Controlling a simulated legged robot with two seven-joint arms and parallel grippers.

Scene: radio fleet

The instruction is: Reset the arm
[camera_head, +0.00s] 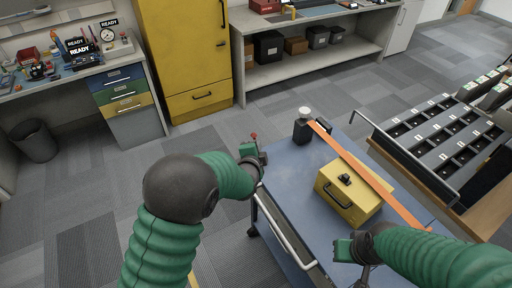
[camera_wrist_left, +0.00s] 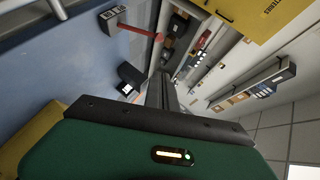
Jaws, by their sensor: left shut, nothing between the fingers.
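My left arm (camera_head: 175,215), green with a dark joint, comes in from the left. Its gripper (camera_head: 255,155) is shut and empty beside the near left corner of the blue cart top (camera_head: 285,180). In the left wrist view the dark closed fingers (camera_wrist_left: 160,92) point away, past the cart's edge. My right arm (camera_head: 435,258) comes in from the right, with its gripper (camera_head: 364,268) low over the cart's near right part. Its fingers are too small and covered to tell open from shut.
On the cart are a yellow case (camera_head: 345,200), a long orange strip (camera_head: 365,172) and a black device with a white knob (camera_head: 303,128). A slotted rack (camera_head: 435,135) stands right. A workbench (camera_head: 75,75), yellow cabinet (camera_head: 185,60) and shelf (camera_head: 300,75) stand behind. Open floor lies left.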

